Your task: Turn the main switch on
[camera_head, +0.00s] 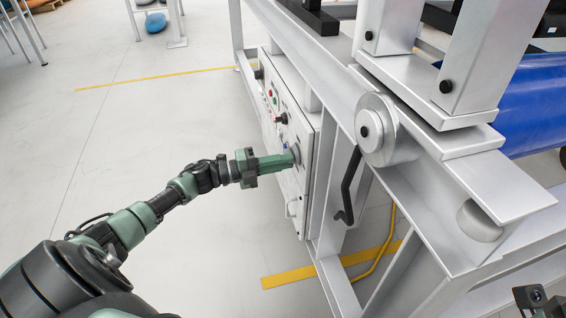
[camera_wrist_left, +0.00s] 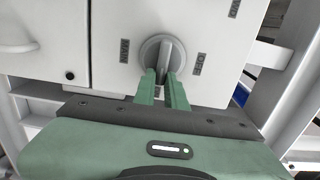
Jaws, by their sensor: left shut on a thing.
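The main switch (camera_wrist_left: 151,50) is a round grey rotary knob with a raised grip bar on a light grey cabinet door (camera_wrist_left: 205,20). In the left wrist view the bar points roughly up and down the picture, between small dark labels on either side. My left gripper (camera_wrist_left: 164,80) has its two green fingers on both sides of the bar, shut on it. In the head view my left gripper (camera_head: 288,159) reaches the front of the control cabinet (camera_head: 295,195), and its fingertips hide most of the switch.
Red and dark buttons (camera_head: 271,94) sit farther along the cabinet front. A metal machine frame (camera_head: 335,230) with a roller (camera_head: 375,130) and a black bent lever (camera_head: 347,185) stands right of the cabinet. Yellow tape (camera_head: 290,278) marks the floor.

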